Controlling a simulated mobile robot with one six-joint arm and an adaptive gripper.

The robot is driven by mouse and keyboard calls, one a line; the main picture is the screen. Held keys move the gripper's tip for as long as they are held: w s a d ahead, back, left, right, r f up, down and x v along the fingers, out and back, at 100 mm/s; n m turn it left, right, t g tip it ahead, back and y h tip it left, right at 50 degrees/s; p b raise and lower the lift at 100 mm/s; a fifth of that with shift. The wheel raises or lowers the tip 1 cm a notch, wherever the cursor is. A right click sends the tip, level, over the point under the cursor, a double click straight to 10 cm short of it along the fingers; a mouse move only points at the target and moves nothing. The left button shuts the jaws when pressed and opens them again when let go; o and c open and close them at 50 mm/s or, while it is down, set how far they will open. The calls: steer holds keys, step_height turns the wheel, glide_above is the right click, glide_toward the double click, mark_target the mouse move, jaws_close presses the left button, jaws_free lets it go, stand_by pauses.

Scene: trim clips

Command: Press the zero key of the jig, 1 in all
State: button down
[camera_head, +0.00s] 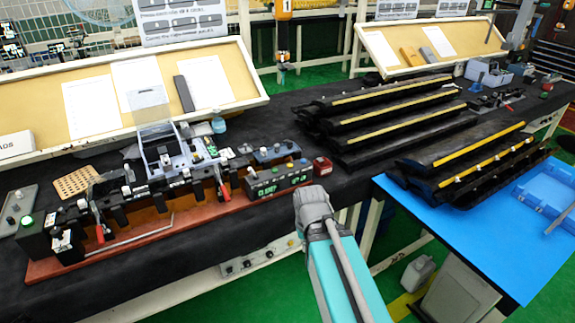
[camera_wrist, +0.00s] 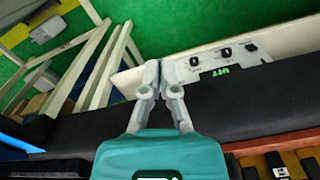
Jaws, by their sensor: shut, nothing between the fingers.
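The jig stands on the dark bench at the left in the head view, with a red-brown base (camera_head: 150,232), black blocks and red-handled clamps. A black display box (camera_head: 278,183) with green lettering and small buttons on top sits at its right end. I cannot tell which button is the zero key. In the wrist view my gripper (camera_wrist: 159,66) is shut and empty, its grey fingers together over the bench's front edge. Part of the jig's base (camera_wrist: 270,142) shows at the lower right there. In the head view my arm is in front of the bench and the fingertips are hidden.
A small red box (camera_head: 322,166) stands right of the display box. A knobbed panel (camera_wrist: 218,62) is fixed below the bench edge. The floor ahead of the bench is green.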

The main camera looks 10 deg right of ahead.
step_height(320, 180, up, 20)
steer(key=m+t+y+p, duration=0.4)
steer(key=t+p, duration=0.4)
steer(key=p, duration=0.7)
glide_above(290, 166)
steer(key=shift+w+r, duration=0.1)
steer(key=shift+r, duration=0.1)
steer(key=shift+f, duration=0.15)
step_height(290, 166, down, 8)
steer(key=b, duration=0.9)
steer(key=shift+f, duration=0.25)
steer(key=shift+f+b, duration=0.9)
steer(key=shift+r, duration=0.15)
stand_by(0.5)
steer(key=shift+r+p, duration=0.75)
steer(key=shift+p, duration=0.15)
